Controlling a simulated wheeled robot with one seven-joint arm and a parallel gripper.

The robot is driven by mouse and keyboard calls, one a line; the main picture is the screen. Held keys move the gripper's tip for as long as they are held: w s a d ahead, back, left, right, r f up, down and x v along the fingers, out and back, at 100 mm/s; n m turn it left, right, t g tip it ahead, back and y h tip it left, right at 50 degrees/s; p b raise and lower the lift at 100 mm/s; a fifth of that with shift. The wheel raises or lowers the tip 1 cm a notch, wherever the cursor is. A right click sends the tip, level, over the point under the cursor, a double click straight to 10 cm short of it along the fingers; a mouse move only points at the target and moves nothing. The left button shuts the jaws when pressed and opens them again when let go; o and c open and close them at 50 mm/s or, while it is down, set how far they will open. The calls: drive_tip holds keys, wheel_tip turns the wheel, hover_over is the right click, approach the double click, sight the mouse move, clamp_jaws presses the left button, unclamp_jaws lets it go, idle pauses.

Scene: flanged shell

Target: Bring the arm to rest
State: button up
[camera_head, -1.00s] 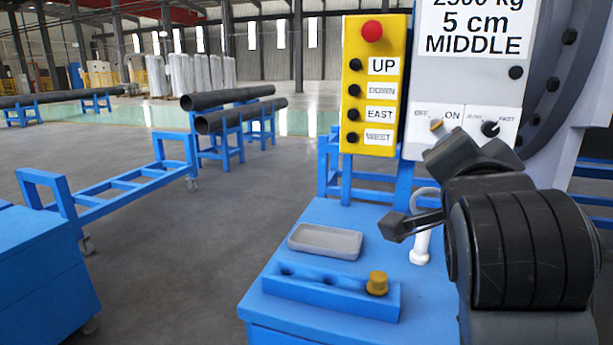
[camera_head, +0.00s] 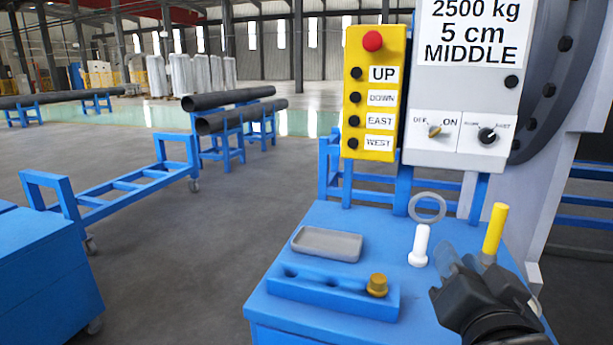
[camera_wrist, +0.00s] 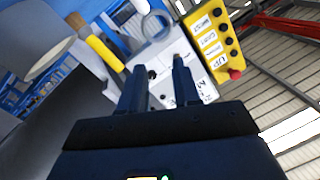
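My gripper (camera_head: 462,272) is at the lower right of the head view, over the right part of the blue table (camera_head: 330,212). In the wrist view my gripper (camera_wrist: 160,78) has its two fingers apart with nothing between them, so it is open and empty. My arm runs out of the head view at the lower right and hides part of the table. A yellow handle (camera_head: 494,230) stands upright just behind the gripper. It also shows in the wrist view as a yellow handle (camera_wrist: 104,52) with a brown end.
A white post (camera_head: 420,246) with a grey ring (camera_head: 427,208) above it stands left of the gripper. A grey tray (camera_head: 326,244) and a blue holed block (camera_head: 320,290) with a brass-coloured piece (camera_head: 377,285) lie farther left. A yellow button box (camera_head: 374,95) and grey control panel (camera_head: 458,138) rise behind.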

drive_tip(key=s+d+f+n+g+y+p, duration=0.1)
drive_tip(key=s+f+n+y, duration=0.15)
drive_tip(key=s+f, duration=0.5)
drive_tip(key=s+f+n+y+p, duration=0.1)
drive_tip(key=s+f+n+p, duration=0.2)
drive_tip(key=s, duration=0.7)
drive_tip(key=s+r+n+g+p, duration=0.1)
drive_tip(key=s, duration=1.9)
drive_tip(key=shift+s+d+g, duration=0.2)
drive_tip(key=shift+d+g, duration=0.1)
